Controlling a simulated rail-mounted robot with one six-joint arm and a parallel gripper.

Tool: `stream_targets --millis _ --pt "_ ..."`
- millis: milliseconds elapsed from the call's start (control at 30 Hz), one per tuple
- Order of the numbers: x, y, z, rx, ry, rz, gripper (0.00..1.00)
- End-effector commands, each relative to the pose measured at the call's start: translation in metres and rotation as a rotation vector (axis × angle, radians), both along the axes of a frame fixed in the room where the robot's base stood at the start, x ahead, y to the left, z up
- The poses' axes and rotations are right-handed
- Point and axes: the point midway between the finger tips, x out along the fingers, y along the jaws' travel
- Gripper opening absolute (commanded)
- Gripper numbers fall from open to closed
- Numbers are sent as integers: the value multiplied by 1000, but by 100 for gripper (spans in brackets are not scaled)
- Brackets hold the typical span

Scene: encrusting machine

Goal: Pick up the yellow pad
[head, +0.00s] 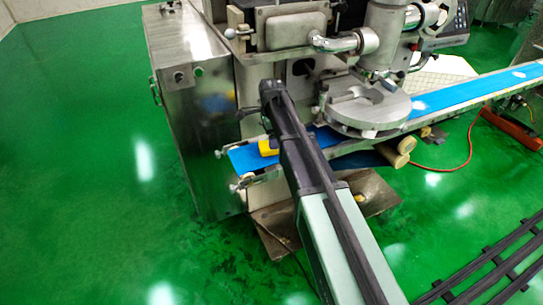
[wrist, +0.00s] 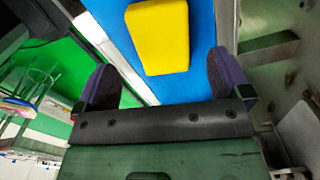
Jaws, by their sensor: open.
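The yellow pad (wrist: 158,38) lies flat on the blue conveyor belt (wrist: 202,30). In the head view only part of the pad (head: 267,148) shows beside my arm, near the left end of the belt (head: 243,159). In the wrist view my gripper (wrist: 160,85) is open and empty. Its two dark fingers stand wide apart, and the pad lies beyond them, roughly in line with the gap. I cannot tell the height of the fingers above the belt. In the head view my arm hides the fingertips.
The machine's steel cabinet (head: 190,100) stands left of the belt end. A round steel plate (head: 368,106) sits over the belt to the right. A metal side rail (wrist: 115,50) runs along the belt. The green floor (head: 80,180) at the left is clear.

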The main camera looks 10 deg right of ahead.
Motion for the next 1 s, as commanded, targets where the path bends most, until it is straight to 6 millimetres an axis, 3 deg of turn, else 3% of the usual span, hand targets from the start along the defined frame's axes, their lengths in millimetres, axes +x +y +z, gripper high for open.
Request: stream_targets --millis 167,400,667,1000 --pt "0 -1 -8 0 0 1 96" --pt "3 -3 -55 0 0 1 96" --pt "2 -3 -53 0 0 1 96" --pt "2 -3 -53 0 0 1 45"
